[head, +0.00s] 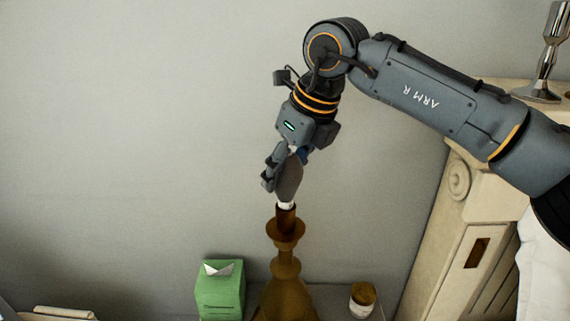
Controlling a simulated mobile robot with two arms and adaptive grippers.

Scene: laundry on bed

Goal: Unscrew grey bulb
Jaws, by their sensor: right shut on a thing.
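The grey bulb (289,182) stands upright at the top of a brown lamp base (285,230), its narrow pale neck at the lamp's socket. I cannot tell how far the neck sits in the socket. My right gripper (284,172) reaches down from above and is shut on the bulb, with a finger on its left side. The far side of the grip is partly hidden. My left gripper is not in view.
A green tissue box (219,292) stands left of the lamp and a small jar (362,299) stands right of it. A carved cream mantel or headboard (455,215) rises at the right, with a metal candlestick (546,55) on top. The wall behind is bare.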

